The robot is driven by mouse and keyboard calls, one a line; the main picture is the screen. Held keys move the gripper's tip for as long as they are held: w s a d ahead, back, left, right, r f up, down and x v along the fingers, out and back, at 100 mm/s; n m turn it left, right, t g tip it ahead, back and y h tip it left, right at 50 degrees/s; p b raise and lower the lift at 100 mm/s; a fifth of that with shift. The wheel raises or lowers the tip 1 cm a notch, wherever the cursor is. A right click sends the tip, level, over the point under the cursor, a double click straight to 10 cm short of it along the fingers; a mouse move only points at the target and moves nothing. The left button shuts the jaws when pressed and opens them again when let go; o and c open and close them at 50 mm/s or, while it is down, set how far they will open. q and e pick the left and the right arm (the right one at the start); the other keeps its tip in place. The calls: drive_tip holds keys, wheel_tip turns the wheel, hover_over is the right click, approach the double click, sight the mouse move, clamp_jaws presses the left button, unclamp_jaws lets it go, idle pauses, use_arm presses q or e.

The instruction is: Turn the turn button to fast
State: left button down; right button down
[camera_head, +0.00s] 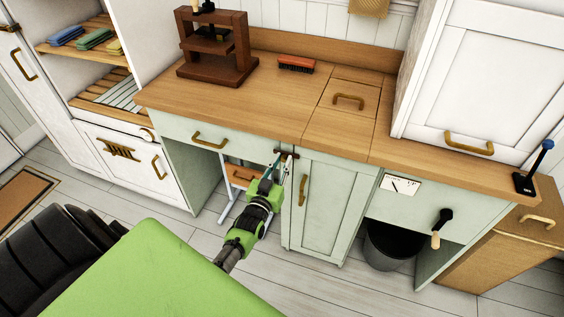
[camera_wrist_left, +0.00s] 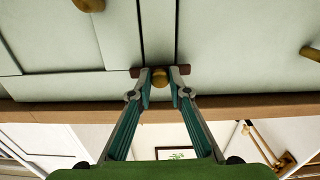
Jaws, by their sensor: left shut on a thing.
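The turn button (camera_head: 287,153) is a small dark reddish-brown bar at the top of the narrow pale green cabinet door (camera_head: 322,205), just under the worktop. In the left wrist view the bar (camera_wrist_left: 184,70) lies level across the seam between two pale green fronts, with a round brass knob (camera_wrist_left: 160,80) at its middle. My left gripper (camera_head: 281,166) is at the button. In the wrist view its teal fingers (camera_wrist_left: 160,84) are closed in on both sides of the knob, and they hide part of the bar. My right gripper is out of view.
A wooden worktop (camera_head: 260,104) overhangs the fronts, with a brown stand (camera_head: 216,62) and an orange brush (camera_head: 296,64) on it. Floor is open in front.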

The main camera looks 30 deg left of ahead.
use_arm(q)
drive_tip(key=shift+f+m, duration=0.1)
drive_tip(key=shift+m, duration=0.2)
idle(0.4)
drive_tip(key=c, duration=1.9)
unclamp_jaws()
drive_tip(key=shift+s, duration=0.1)
drive_tip(key=v, duration=1.2)
drive_tip(key=shift+f, duration=0.1)
